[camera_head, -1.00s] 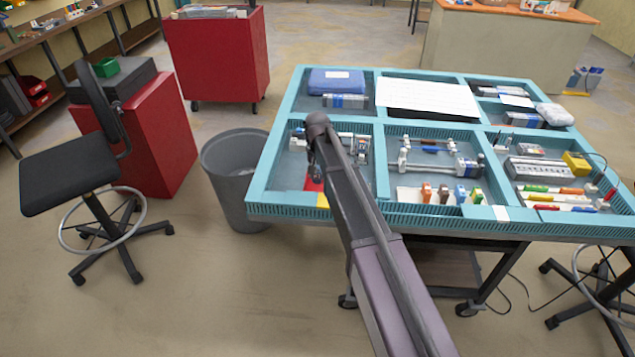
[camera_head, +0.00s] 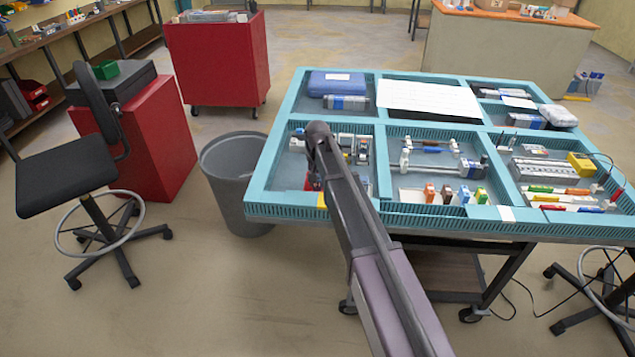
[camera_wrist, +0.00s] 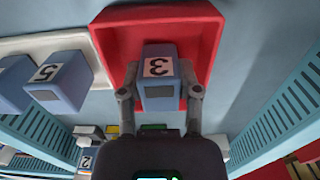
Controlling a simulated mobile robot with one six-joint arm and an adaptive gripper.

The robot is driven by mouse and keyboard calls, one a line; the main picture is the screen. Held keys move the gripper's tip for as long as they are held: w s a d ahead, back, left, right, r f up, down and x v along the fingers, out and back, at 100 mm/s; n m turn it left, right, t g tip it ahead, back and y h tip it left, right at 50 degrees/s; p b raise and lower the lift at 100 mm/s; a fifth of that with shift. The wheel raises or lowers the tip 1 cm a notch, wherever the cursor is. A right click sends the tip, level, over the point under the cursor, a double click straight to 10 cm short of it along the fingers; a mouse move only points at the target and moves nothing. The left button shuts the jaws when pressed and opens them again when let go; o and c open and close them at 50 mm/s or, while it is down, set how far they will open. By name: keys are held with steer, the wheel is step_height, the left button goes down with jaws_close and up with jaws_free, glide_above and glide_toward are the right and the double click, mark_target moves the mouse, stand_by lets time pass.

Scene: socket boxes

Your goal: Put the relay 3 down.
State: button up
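Relay 3 (camera_wrist: 160,72), a blue block with a white label marked 3, sits between the two fingers of my gripper (camera_wrist: 160,82) in the wrist view. The fingertips are against its sides. It is over or inside a red square tray (camera_wrist: 207,35); whether it touches the tray floor I cannot tell. In the head view my arm hides the relay and most of the red tray.
A white rack (camera_wrist: 88,45) with a blue relay marked 5 (camera_wrist: 58,78) stands left of the red tray. Teal slotted walls (camera_wrist: 280,115) divide the table into compartments. A grey bin (camera_head: 232,175) stands left of the table.

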steer(key=shift+r, duration=0.15)
stand_by(0.3)
step_height(320, 180, up, 12)
steer(key=p, duration=1.2)
stand_by(0.6)
steer(key=s+d, duration=1.1)
steer(key=d, duration=0.1)
steer(key=shift+s+d, duration=0.35)
steer(key=shift+s, duration=0.05)
steer(key=s+d, duration=1)
steer(key=s, duration=0.4)
steer(key=shift+d, duration=0.15)
